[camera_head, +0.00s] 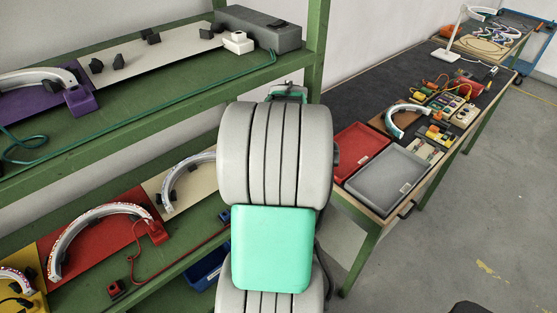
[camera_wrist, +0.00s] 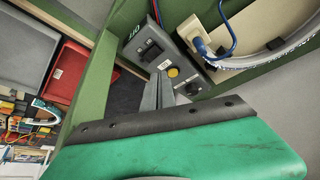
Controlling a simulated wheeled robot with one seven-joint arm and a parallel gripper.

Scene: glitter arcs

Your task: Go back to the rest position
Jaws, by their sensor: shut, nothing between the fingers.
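My gripper (camera_wrist: 160,88) shows in the wrist view, with its narrow grey fingers together and nothing between them. The fingers point toward a grey control box (camera_wrist: 165,58) with a yellow button, a black switch and a knob. I cannot tell if they touch it. In the head view my arm rises in the middle and hides most of the gripper. It covers part of the green shelf (camera_head: 150,112).
A green post (camera_head: 316,50) stands beside my arm. The shelf holds a purple board (camera_head: 38,104), a red board (camera_head: 85,250) and arcs. On the right, a dark table (camera_head: 400,75) holds a red tray (camera_head: 361,151) and a grey tray (camera_head: 388,180). Floor at right is open.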

